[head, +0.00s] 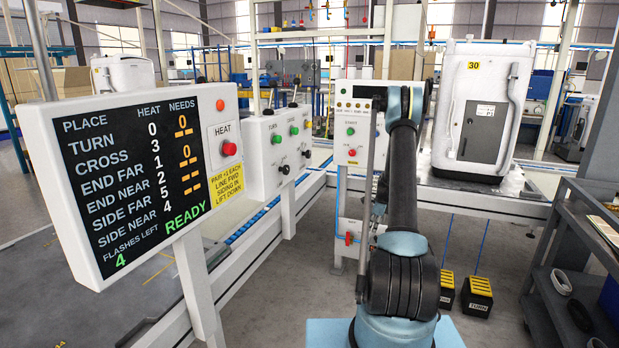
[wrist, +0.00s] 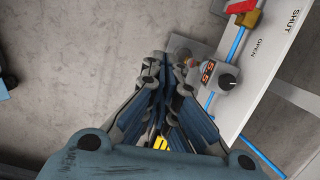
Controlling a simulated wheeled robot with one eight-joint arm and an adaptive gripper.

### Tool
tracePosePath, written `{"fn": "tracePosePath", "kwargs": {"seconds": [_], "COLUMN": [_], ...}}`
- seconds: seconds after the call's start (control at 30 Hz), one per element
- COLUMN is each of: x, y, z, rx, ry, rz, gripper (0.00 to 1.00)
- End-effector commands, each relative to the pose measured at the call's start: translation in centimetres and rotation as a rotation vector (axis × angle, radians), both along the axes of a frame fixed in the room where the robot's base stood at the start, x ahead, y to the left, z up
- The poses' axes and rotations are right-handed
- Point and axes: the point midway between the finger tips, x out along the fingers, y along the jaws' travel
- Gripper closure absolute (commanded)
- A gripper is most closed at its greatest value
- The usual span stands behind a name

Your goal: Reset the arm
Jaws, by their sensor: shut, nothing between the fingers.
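My arm (head: 403,190) stands folded upright in the middle of the head view. Its blue and black links hide part of the panel behind it. In the wrist view my gripper (wrist: 163,65) is shut, with its fingertips together and nothing between them. It hangs over grey floor, beside a white panel. I cannot make out the gripper clearly in the head view.
In the wrist view the white panel (wrist: 272,55) carries OPEN and SHUT labels and a 5.5 readout (wrist: 209,72). The head view shows a status board (head: 135,185), a button box (head: 278,150), pedals (head: 477,295), a white machine (head: 485,110) and a dark cart (head: 560,290).

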Motion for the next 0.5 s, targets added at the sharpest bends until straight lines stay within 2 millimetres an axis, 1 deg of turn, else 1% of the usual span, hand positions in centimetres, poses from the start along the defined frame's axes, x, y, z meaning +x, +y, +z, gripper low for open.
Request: {"fn": "tracePosePath", "kwargs": {"seconds": [0.03,0.17,0.27,0.5], "x": [-0.3,-0.9,-1.8,-5.0], "y": [0.4,0.9,1.4,2.7], "z": [0.8,3.0,5.3,11.7], "rx": [-0.004,-0.013,-0.023,-0.054], "ry": [-0.004,-0.014,-0.024,-0.057], "rz": [0.017,0.066,0.114,0.268], "gripper": [1.0,1.0,1.0,1.0]}}
